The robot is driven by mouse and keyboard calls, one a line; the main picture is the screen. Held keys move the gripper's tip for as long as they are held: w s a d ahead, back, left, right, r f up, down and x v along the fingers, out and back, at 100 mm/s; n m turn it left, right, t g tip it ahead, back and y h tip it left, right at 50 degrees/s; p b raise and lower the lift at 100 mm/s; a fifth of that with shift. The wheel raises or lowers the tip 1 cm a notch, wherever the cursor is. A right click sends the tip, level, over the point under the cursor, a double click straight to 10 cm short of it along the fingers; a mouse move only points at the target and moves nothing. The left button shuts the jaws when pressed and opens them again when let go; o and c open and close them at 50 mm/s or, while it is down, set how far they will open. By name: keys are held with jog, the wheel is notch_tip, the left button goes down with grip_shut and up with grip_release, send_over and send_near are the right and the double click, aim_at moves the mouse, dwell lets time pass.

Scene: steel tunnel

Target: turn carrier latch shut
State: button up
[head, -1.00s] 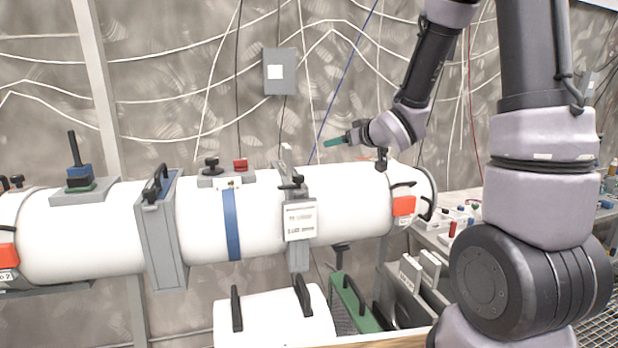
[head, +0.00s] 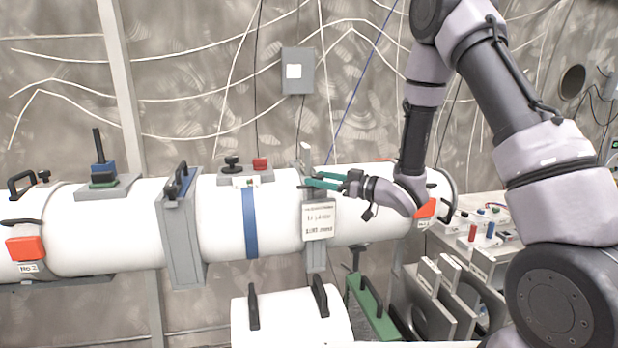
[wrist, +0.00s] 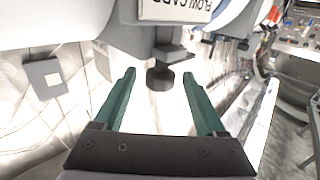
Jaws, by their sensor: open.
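The flow carrier is a grey upright plate (head: 315,255) across the white tube, with a white label (head: 319,220) on its front. Its latch, a black knob on a short dark arm, shows in the wrist view (wrist: 160,78) just under the upside-down label. My gripper (head: 313,182) has teal fingers, which are open at the upper part of the carrier. In the wrist view the fingers (wrist: 159,74) stand on either side of the knob, with a gap visible on both sides. In the head view the fingers mostly hide the latch.
The white tube (head: 110,225) runs across the view, with a grey flanged plate (head: 182,240) and a blue band (head: 250,222) left of the carrier. Below are a white cylinder with black handles (head: 290,320) and a green panel (head: 370,308). A bench with small parts (head: 485,225) stands right.

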jog(key=shift+x, duration=2.15)
grip_shut()
